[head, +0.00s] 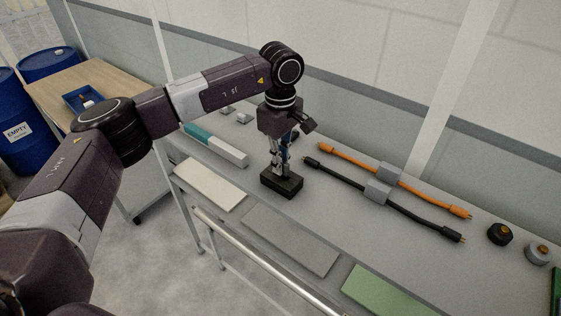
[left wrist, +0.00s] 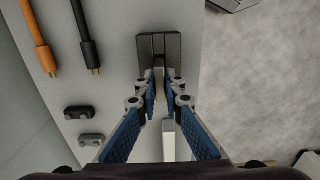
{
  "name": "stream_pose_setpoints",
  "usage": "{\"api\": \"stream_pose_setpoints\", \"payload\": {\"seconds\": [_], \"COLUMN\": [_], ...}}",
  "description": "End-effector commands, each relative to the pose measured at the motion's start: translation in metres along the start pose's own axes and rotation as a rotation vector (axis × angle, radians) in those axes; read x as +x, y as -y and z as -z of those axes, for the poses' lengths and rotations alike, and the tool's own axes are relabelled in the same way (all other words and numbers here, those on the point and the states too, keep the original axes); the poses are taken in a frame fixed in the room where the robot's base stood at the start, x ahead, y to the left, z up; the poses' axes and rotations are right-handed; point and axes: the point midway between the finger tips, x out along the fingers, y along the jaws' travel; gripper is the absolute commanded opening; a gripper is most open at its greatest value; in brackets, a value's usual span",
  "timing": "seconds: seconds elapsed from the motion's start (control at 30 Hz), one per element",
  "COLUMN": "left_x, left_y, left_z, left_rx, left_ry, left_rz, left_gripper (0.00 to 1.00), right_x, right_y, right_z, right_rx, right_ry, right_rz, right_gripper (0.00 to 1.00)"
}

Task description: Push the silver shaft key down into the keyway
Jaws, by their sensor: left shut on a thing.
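The black keyway block (head: 283,185) stands on the grey bench in the head view, below my left gripper (head: 279,168). In the left wrist view the block (left wrist: 146,46) shows a lighter slot line down its middle. My left gripper (left wrist: 160,88) is shut on the silver shaft key (left wrist: 159,84), a small pale strip between the fingertips at the block's edge. The fingers point down at the block. How deep the key sits in the keyway is hidden. In the head view the key is too small to make out. My right gripper is in neither view.
An orange cable (head: 345,158) and a black cable (head: 340,180) lie right of the block through grey holders. A white and teal box (head: 230,153) lies left. White (head: 209,186), grey (head: 290,240) and green (head: 385,295) pads line the front. Round knobs (head: 499,234) stand far right.

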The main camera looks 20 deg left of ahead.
Motion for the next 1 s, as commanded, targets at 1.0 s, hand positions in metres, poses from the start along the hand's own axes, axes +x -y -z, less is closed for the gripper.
{"api": "stream_pose_setpoints", "payload": {"seconds": [1.0], "left_x": [0.0001], "left_y": [0.0000], "left_z": [-0.0002], "left_rx": [0.000], "left_ry": [0.000], "left_rz": [-0.001], "left_gripper": [0.00], "right_x": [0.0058], "right_y": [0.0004], "right_z": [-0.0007], "right_rx": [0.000], "right_ry": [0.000], "right_rz": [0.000], "right_gripper": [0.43]}}
